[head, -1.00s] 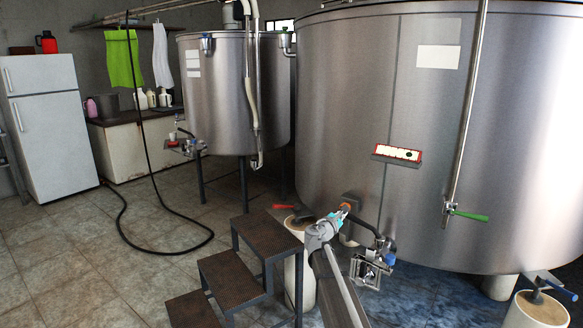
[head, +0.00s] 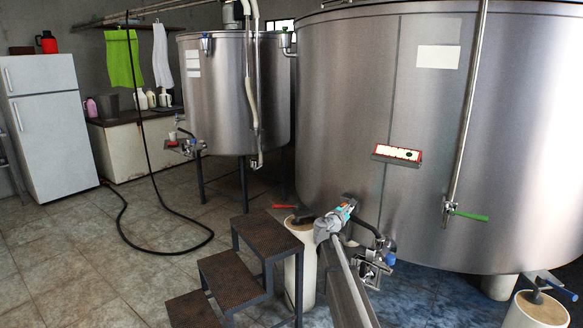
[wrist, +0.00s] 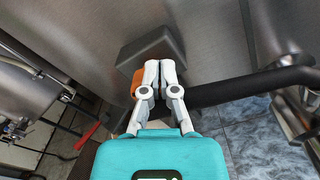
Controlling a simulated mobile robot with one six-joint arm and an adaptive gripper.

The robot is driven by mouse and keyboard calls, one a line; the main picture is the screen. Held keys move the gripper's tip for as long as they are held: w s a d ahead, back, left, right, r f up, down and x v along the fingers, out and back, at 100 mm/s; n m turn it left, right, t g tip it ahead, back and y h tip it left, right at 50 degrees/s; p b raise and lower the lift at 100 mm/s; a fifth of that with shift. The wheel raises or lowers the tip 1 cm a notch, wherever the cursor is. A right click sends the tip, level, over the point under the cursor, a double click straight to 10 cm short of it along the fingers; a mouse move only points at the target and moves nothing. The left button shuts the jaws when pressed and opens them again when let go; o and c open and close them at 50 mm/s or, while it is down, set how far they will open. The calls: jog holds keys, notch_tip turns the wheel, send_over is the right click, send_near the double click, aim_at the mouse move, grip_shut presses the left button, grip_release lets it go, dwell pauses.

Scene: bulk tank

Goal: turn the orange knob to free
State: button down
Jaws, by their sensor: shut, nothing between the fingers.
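The orange knob (wrist: 137,84) shows in the wrist view just left of my fingers, partly hidden behind the left finger. It sits beside a dark grey box-shaped block (wrist: 148,50) on the steel tank wall. My gripper (wrist: 160,66) is shut and empty, its two fingertips together, over the lower part of the block and right beside the knob. I cannot tell whether they touch. In the head view my gripper (head: 347,208) is low at the front of the large tank (head: 345,110), and it mostly hides the knob. The knob's setting cannot be read.
A dark pipe (wrist: 245,88) runs right from the block, close to my fingers. A blue-handled valve fitting (head: 377,262) hangs at its end. Metal steps (head: 265,234) and a white pillar (head: 302,270) stand to the left. Open tiled floor lies farther left.

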jog(key=shift+w+a+f, duration=0.15)
jog(key=shift+a+f, duration=0.05)
jog(key=shift+a, duration=0.05)
dwell(0.8)
jog(key=shift+w+a+r, duration=0.35)
jog(key=shift+a+r, duration=0.1)
jog(key=shift+a, duration=0.1)
dwell(0.6)
jog(key=shift+r+p, duration=0.2)
jog(key=shift+p, duration=0.25)
jog(key=shift+d+r, duration=0.15)
jog(key=shift+s, duration=0.15)
jog(key=shift+v, duration=2.95)
